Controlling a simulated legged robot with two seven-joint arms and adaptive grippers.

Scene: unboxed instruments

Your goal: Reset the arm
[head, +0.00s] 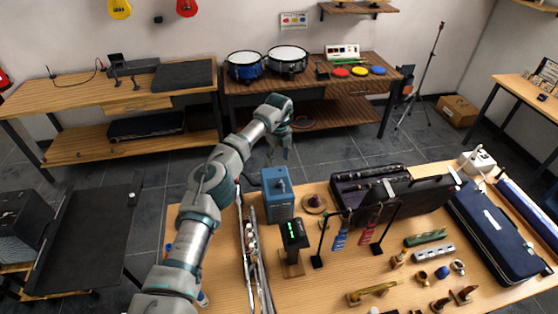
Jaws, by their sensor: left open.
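My left arm (205,210) comes in from the lower left and reaches up over the left side of the near table (310,295). My left gripper (280,152) is open and empty at the arm's far end, in the air above and behind the blue box (277,196). It looks apart from everything on the table. My right gripper is not in view.
The near table holds a black metronome-like device (294,235), long silver instruments (255,260), an open dark case (375,190), a navy case (495,235) and several small parts. Two drums (288,60) stand on the back table. Grey floor lies between the tables.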

